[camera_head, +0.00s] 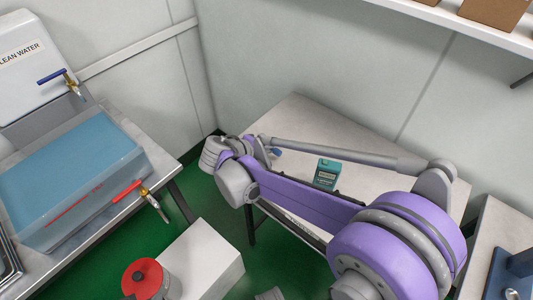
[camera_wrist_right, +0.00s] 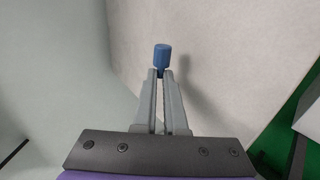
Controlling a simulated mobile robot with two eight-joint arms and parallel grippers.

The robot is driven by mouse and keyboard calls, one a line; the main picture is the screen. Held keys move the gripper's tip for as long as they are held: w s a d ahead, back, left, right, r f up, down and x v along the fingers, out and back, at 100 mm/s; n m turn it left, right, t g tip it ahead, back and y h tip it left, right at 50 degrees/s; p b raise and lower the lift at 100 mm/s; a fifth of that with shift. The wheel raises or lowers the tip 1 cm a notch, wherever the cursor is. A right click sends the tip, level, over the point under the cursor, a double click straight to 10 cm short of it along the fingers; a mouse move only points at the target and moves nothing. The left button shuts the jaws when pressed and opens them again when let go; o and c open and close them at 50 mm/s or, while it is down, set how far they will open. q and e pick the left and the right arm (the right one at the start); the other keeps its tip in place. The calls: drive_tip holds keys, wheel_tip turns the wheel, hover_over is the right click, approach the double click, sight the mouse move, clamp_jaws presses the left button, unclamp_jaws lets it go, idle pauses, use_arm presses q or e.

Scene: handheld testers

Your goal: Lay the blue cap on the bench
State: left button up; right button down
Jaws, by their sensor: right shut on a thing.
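The blue cap (camera_wrist_right: 162,54) is held at the tips of my right gripper (camera_wrist_right: 161,74), whose two grey fingers are shut on its lower end. In the head view a small bit of the cap (camera_head: 276,152) shows beside the right gripper (camera_head: 268,147), mostly hidden by my wrist. The bench (camera_head: 310,115) is the pale table under my right arm. The cap is over the bench's left part; I cannot tell whether it touches the top. My left gripper is not in view.
A water tank (camera_head: 75,180) with a red-handled tap is on the left table. A red-topped container (camera_head: 145,278) stands at the bottom. The bench's far part is clear.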

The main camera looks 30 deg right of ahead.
sight(267, 155)
drive_tip(key=shift+f, duration=1)
drive_tip(key=shift+f+b, duration=0.45)
drive_tip(key=shift+f, duration=0.15)
drive_tip(key=c, duration=1.3)
unclamp_jaws()
drive_tip(key=shift+s+a, duration=0.1)
